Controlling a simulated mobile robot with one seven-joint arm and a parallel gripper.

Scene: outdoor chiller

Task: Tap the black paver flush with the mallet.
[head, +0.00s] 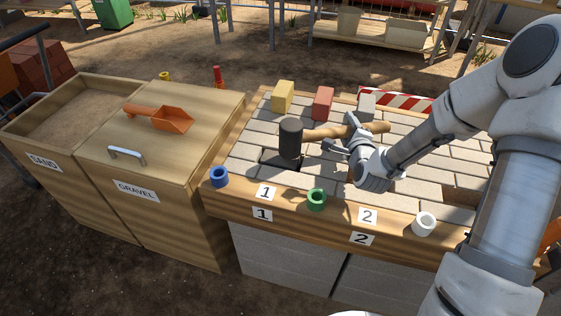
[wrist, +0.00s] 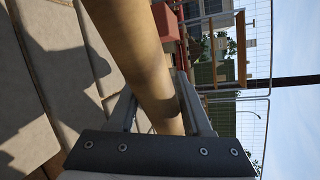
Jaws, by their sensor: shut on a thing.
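The mallet has a black head (head: 291,138) and a wooden handle (head: 325,132). My gripper (head: 349,140) is shut on the handle; the handle (wrist: 135,50) also runs between the fingers (wrist: 157,112) in the wrist view. The mallet is held above the paved bench with its head to the left. The black paver (head: 279,160) lies just below the mallet head in the bench's left part, partly hidden by the head. I cannot tell whether it sits flush.
A yellow block (head: 283,96), a red block (head: 323,103) and a grey block (head: 367,106) stand along the bench's back. An orange scoop (head: 160,118) lies on the gravel bin (head: 200,110).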

